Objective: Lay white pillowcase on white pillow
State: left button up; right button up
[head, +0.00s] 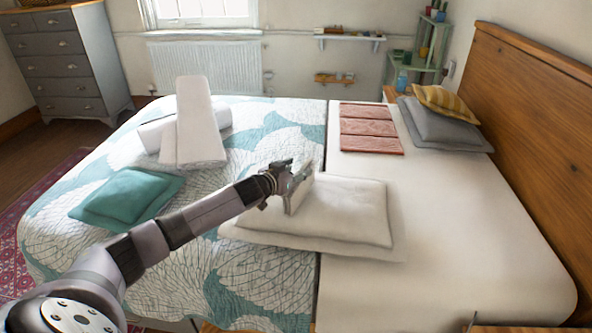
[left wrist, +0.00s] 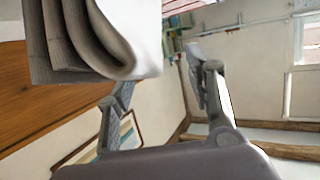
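The white pillowcase (head: 299,193) is a small folded slab, tilted upright at my left gripper (head: 286,175), over the left part of the white pillow (head: 345,208). In the left wrist view the pillowcase (left wrist: 125,35) shows stacked folds and covers one fingertip. The fingers of my left gripper (left wrist: 163,65) stand apart there; the pillowcase appears held, though the contact is partly hidden. Whether its lower edge touches the pillow is unclear. The pillow lies flat on a larger white flat piece on the bed. My right gripper is not in view.
The bed (head: 470,260) has a teal cushion (head: 125,197), white rolled and folded linens (head: 195,125), folded pink cloths (head: 370,128), and grey (head: 445,130) and yellow (head: 443,101) cushions. A wooden headboard (head: 540,130) bounds the right. The white sheet right of the pillow is clear.

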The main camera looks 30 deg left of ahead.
pick_arm(q)
jog(key=shift+o, duration=0.8)
jog(key=shift+r, duration=0.1)
jog(key=shift+r, duration=0.4)
jog(key=v, duration=1.2)
jog(key=shift+b, duration=0.35)
